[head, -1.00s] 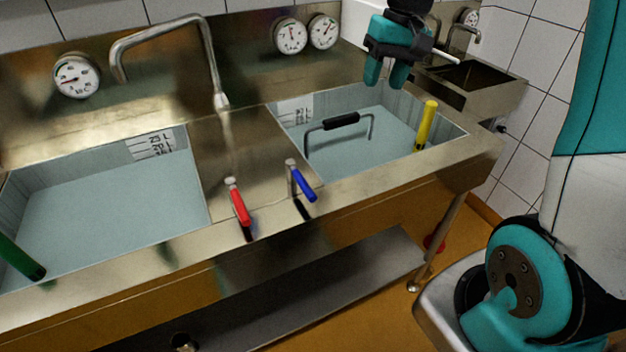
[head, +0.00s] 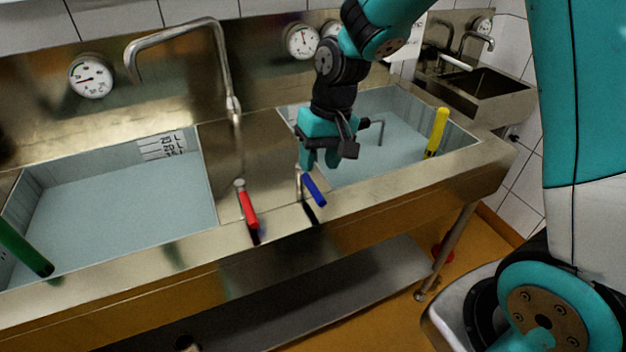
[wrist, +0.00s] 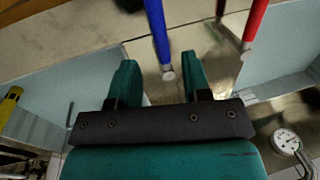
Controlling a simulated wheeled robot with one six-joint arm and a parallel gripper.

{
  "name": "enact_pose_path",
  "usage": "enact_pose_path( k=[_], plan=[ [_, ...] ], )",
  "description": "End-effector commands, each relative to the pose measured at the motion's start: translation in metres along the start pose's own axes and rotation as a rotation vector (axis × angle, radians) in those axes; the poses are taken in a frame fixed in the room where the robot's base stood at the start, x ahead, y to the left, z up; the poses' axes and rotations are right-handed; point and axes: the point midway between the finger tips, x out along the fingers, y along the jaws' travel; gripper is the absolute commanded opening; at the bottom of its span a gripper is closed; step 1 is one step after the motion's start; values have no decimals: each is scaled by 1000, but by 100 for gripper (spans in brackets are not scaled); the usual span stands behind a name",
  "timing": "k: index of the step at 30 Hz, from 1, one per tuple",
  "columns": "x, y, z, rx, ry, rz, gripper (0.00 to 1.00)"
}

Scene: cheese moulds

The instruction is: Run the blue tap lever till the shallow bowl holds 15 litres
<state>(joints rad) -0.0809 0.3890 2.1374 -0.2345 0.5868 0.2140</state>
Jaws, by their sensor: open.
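The blue tap lever (head: 314,190) stands at the front of the steel deck between two basins, handle tilted toward the front. My gripper (head: 320,160) is open and empty, just above and behind it. In the wrist view the blue lever (wrist: 157,30) lies between the lines of my open fingers (wrist: 160,72); contact cannot be told. The left basin (head: 110,215) and right basin (head: 400,125) both show a pale blue surface inside. I cannot tell which is the shallow bowl. The spout (head: 175,35) hangs over the left basin; no stream is visible.
The red lever (head: 248,210) stands just left of the blue one. A green handle (head: 25,250) is in the left basin and a yellow one (head: 436,132) in the right. The left basin's scale (head: 163,146) is too small to read surely. Dials line the back wall.

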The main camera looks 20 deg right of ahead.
Motion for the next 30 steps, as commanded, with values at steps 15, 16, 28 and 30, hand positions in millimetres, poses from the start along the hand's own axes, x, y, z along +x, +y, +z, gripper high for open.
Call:
enact_pose_path(
  k=[15, 16, 28, 30],
  plan=[
    [55, 0, 0, 0, 1, 0, 44],
    [55, 0, 0, 0, 1, 0, 44],
    [54, 0, 0, 0, 1, -1, 0],
    [55, -4, 0, -3, 0, -1, 0]
  ],
)
